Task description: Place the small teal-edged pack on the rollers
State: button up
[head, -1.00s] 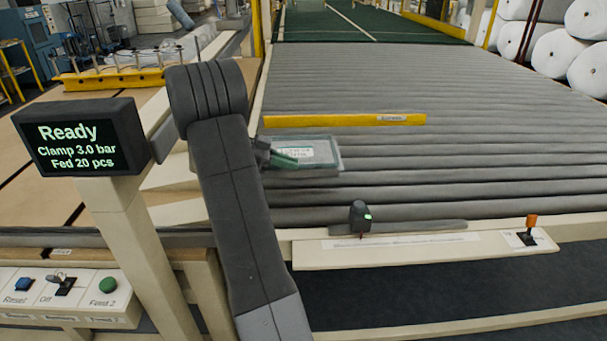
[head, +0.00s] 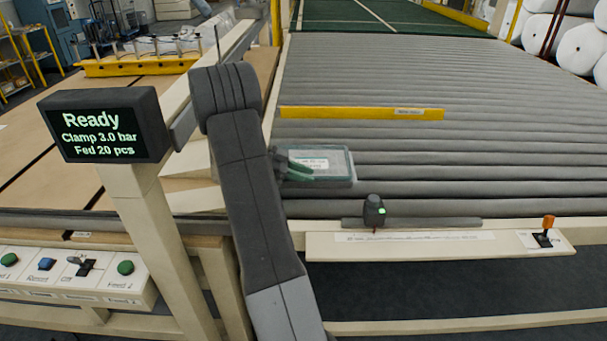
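The small teal-edged pack (head: 338,166) is flat and clear, with a white label. It is in the middle of the head view, over the near left part of the grey rollers (head: 420,160). My arm hides part of the gripper and may hide the pack's left edge. The pack looks about level. I cannot tell whether its underside touches the rollers or hangs just above them.
A yellow bar (head: 345,113) lies across the rollers beyond the pack. A small dark device with a green light (head: 374,211) stands at the near edge. A screen (head: 105,125) reading "Ready" stands left of my arm. The rollers to the right are clear.

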jog(key=shift+o, duration=0.2)
jog(key=shift+r, duration=0.15)
jog(key=shift+a, duration=0.1)
jog(key=b+v, duration=0.1)
jog(key=v, duration=0.6)
jog(key=shift+a+r, duration=0.1)
jog(key=shift+a, duration=0.05)
jog(key=shift+s, duration=0.1)
